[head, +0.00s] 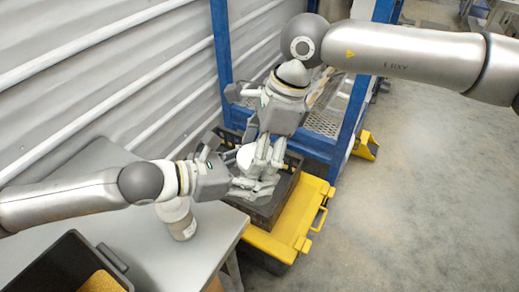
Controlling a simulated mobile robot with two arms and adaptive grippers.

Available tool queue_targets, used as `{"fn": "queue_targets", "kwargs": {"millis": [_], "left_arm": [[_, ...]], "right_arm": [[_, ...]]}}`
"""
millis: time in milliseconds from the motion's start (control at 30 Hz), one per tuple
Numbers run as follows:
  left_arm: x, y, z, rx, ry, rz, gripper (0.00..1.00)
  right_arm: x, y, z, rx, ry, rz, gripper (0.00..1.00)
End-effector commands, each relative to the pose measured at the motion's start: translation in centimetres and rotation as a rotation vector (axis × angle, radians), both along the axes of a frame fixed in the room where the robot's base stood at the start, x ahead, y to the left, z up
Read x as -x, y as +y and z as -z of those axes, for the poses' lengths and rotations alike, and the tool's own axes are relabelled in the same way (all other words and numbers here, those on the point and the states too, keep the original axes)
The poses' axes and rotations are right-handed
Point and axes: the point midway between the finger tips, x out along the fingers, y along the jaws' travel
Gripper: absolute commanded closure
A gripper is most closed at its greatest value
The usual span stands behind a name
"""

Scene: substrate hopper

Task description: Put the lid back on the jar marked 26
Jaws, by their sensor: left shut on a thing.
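A pale jar (177,218) stands upright on the grey table, below my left forearm, which hides part of its top. A small dark mark shows on its side, too small to read. My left gripper (258,184) is beyond the table's far right corner, shut on a small white round thing (245,157), which looks like a lid but is partly hidden by fingers. My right gripper (264,163) points down from above, close beside the white thing. Its fingers overlap the left ones in the picture, so I cannot tell whether it is open.
The grey table (150,250) bears a black bin (60,262) with yellowish grain. A yellow case (285,232) and a dark crate (265,213) lie beyond the table, below the grippers. A blue rack frame (353,105) stands behind. Corrugated wall is left; open floor is right.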

Motion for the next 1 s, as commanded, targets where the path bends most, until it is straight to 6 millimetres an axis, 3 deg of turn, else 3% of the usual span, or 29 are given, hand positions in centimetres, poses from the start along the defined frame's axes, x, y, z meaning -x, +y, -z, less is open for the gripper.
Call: {"fn": "queue_targets", "kwargs": {"millis": [100, 133, 300, 633, 1000], "left_arm": [[0.1, -0.2, -0.3, 0.007, -0.004, 0.007, 1.00], [0.1, -0.2, -0.3, 0.008, -0.005, 0.007, 1.00], [0.1, -0.2, -0.3, 0.006, -0.004, 0.006, 1.00], [0.1, -0.1, -0.2, 0.003, -0.003, 0.004, 1.00], [0.1, -0.1, -0.1, 0.003, -0.003, 0.003, 1.00]], "right_arm": [[-0.1, 0.1, -0.1, -0.005, -0.001, 0.001, 0.61], [-0.1, 0.1, -0.1, -0.005, -0.001, 0.001, 0.30], [0.0, 0.1, -0.1, -0.003, -0.001, -0.002, 0.11], [0.0, 0.1, -0.2, -0.002, -0.001, -0.003, 0.11], [0.0, 0.0, -4.3, -0.001, -0.002, -0.003, 0.11]]}}
